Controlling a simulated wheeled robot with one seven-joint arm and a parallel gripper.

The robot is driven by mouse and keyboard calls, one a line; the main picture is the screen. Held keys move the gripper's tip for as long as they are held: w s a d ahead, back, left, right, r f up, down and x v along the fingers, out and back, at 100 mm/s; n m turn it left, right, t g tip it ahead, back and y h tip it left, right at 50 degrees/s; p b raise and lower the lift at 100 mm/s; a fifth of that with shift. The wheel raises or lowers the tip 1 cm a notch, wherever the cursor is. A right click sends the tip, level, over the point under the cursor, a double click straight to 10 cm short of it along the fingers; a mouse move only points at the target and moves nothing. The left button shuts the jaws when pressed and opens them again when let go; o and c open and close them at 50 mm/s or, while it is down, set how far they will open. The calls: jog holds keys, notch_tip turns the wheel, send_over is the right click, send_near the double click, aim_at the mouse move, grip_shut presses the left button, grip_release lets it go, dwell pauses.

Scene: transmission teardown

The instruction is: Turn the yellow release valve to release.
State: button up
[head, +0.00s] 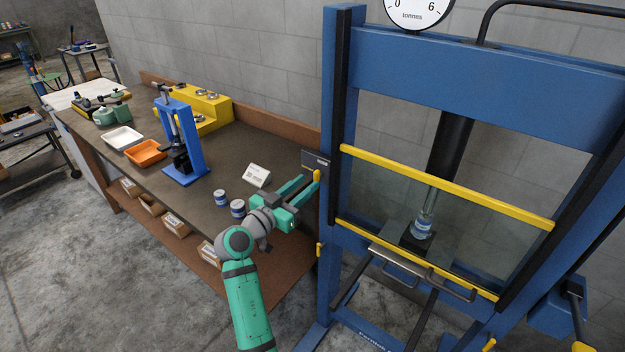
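A small yellow piece (317,176), which looks like the release valve handle, sticks up beside the left post of the blue press, just below a dark label plate (315,160). My green gripper (309,184) reaches toward it from the lower left, above the right end of the bench. Its two fingers look spread apart, with the yellow piece at their tips. I cannot tell whether a finger touches it. The lower part of the yellow piece is hidden behind the gripper.
The blue press (343,120) fills the right side, with a yellow-edged clear guard (450,188) in front of its ram. The brown bench (130,170) holds two blue-and-white cans (238,208), a white card (257,175) and a small blue press (196,140). Open floor lies at the lower left.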

aim_at(314, 177)
jog(key=shift+x, duration=2.1)
grip_shut()
jog(key=shift+w+a+f+n, duration=0.1)
jog(key=shift+a+f+n, duration=0.1)
jog(key=shift+n, duration=2.8)
jog(key=shift+w+a+f+n, duration=0.1)
jog(key=shift+a+f+n, duration=0.15)
jog(key=shift+n, duration=2.75)
jog(key=shift+w+a+f+n, duration=0.1)
jog(key=shift+a+f+n, duration=0.1)
jog(key=shift+n, duration=2.8)
jog(key=shift+s+d, duration=0.1)
